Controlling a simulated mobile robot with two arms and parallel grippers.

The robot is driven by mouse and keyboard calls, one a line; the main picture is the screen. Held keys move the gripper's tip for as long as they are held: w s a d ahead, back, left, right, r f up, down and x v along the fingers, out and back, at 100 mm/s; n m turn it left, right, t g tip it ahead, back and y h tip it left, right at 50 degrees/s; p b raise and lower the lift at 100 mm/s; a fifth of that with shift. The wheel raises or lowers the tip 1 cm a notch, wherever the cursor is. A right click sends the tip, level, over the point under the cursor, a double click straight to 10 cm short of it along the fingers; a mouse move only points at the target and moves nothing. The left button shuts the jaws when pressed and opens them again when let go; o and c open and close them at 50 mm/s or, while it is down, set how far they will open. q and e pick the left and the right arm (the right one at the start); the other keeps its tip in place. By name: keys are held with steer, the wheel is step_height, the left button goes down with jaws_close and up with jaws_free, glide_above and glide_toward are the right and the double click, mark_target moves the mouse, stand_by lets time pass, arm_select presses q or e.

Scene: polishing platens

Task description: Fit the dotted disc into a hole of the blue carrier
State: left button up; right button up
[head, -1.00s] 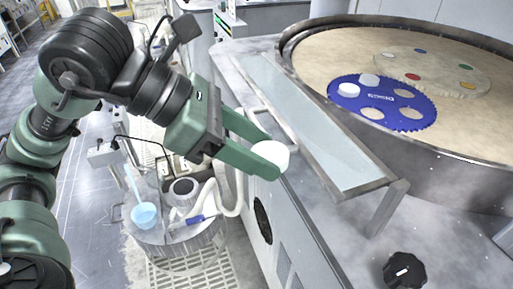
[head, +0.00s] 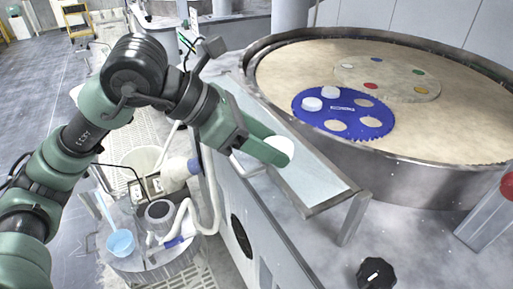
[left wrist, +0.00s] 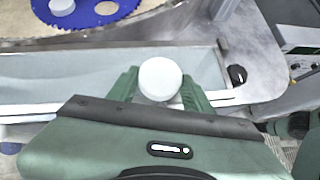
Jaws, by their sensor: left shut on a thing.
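My left gripper (head: 276,146) is shut on a plain white disc (head: 283,147); no dots show on the side I see. The disc also shows between the green fingers in the left wrist view (left wrist: 160,79). The gripper is in the air over the long shallow tray, apart from the carrier. The blue toothed carrier (head: 345,115) lies on the big round platen at the right. Two white discs (head: 312,104) (head: 330,93) are at its left and far side. Three holes (head: 364,102) (head: 371,122) (head: 336,125) show the tan surface. My right gripper is not in view.
The tan platen (head: 470,125) has a raised metal rim (head: 410,172). A clear round plate with coloured spots (head: 395,82) lies behind the carrier. The metal-framed tray (head: 325,207) runs along the bench edge before the rim. A black knob (head: 376,273) stands in front.

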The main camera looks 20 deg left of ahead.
arm_select(q)
steer(key=w+d+p, duration=0.1)
steer(key=w+d, duration=0.2)
steer(key=w, duration=0.3)
steer(key=w+d+p, duration=0.1)
steer(key=w+d, duration=0.2)
steer(key=w, duration=0.4)
steer(key=w+d+p, duration=0.1)
steer(key=w+d, duration=0.2)
steer(key=w, duration=0.4)
steer(key=shift+r+p, duration=0.1)
steer(key=shift+p, duration=0.25)
steer(key=shift+w+d+f, duration=0.25)
steer(key=shift+w+f, duration=0.2)
steer(key=shift+w, duration=0.25)
steer(key=shift+w+d+f, duration=0.1)
steer(key=shift+w+f, duration=0.1)
steer(key=shift+f, duration=0.15)
steer(key=f, duration=0.1)
steer(key=w+f+b, duration=0.2)
steer(key=shift+d+f, duration=0.3)
steer(key=shift+d, duration=0.1)
steer(key=shift+s+f+b, duration=0.1)
steer(key=shift+f+b, duration=0.65)
steer(key=shift+f, duration=0.1)
steer(key=shift+f, duration=0.25)
steer(key=o, duration=1.3)
steer(key=shift+o, duration=0.2)
steer(key=shift+f, duration=0.1)
